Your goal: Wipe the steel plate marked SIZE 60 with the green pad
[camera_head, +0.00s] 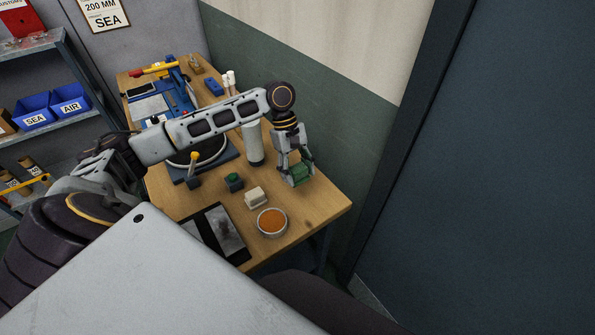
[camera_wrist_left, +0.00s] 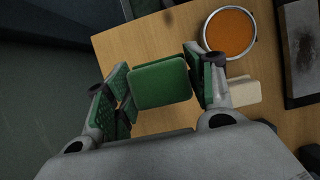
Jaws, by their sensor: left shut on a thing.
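My left gripper (camera_head: 297,181) is shut on a green pad (camera_wrist_left: 160,84), holding it over the right side of the wooden table. The pad sits between both fingers in the left wrist view and appears above the table top. A grey steel plate (camera_head: 222,232) with a dark smudge lies in a black frame at the table's front edge. It also shows at the right edge of the left wrist view (camera_wrist_left: 305,45), apart from the pad. No SIZE 60 marking is readable on it. My right gripper is not in view.
A round dish with orange contents (camera_head: 272,222), a white block (camera_head: 256,197) and a small green-topped block (camera_head: 234,181) stand between gripper and plate. A white cylinder (camera_head: 252,145) stands behind. Blue bins (camera_head: 68,103) sit on the left shelf. The table's right corner (camera_head: 328,204) is clear.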

